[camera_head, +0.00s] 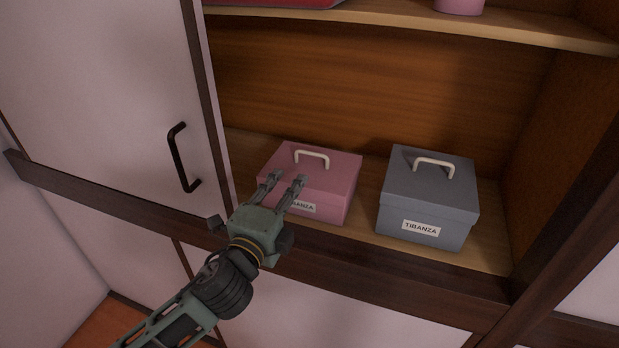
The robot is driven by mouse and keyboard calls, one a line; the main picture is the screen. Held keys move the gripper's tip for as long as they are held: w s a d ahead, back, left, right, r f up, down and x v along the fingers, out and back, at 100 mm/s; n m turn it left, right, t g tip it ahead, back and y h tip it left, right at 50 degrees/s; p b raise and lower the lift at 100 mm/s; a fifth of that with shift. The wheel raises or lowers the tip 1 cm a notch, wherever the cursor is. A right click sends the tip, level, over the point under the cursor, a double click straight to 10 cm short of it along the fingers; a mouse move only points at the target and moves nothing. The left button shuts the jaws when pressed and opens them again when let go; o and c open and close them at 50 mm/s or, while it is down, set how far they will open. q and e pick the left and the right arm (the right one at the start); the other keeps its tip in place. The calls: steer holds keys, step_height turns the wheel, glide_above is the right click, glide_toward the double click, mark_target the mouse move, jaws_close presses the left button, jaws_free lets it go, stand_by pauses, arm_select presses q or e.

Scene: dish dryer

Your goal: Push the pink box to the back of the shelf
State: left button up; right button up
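The pink box (335,182) has a lid with a white handle and a front label, partly covered by my gripper. It stands on the wooden shelf (487,243), with bare shelf and the back panel behind it. My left gripper (283,179) comes from the lower left and points at the box's front left part. Its two fingers are parted with nothing between them. The fingertips overlap the box in the picture; I cannot tell whether they touch it. My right gripper is not in view.
A grey box (428,200) labelled TIBANZA stands right of the pink box, with a narrow gap between. A white sliding door (100,90) with a black handle (178,158) covers the left side. An upper shelf (420,17) runs above.

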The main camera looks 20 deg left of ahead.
arm_select(q)
steer(key=shift+s+f, duration=0.15)
steer(key=shift+f, duration=0.1)
steer(key=shift+c, duration=0.9)
steer(key=s+f+b, duration=0.1)
steer(key=s+f, duration=0.1)
steer(key=s+d+f+b, duration=0.1)
steer(key=s+f+b, duration=0.1)
steer(key=s+f, duration=0.1)
steer(key=shift+s+f, duration=0.1)
steer(key=shift+f, duration=0.1)
jaws_close()
steer(key=b, duration=0.1)
glide_toward(303, 202)
steer(key=w+p, duration=0.1)
steer(key=w, duration=0.1)
steer(key=w+p, duration=0.1)
steer(key=w, duration=0.1)
steer(key=w+p, duration=0.1)
steer(key=w, duration=0.2)
steer(key=shift+d+p, duration=0.3)
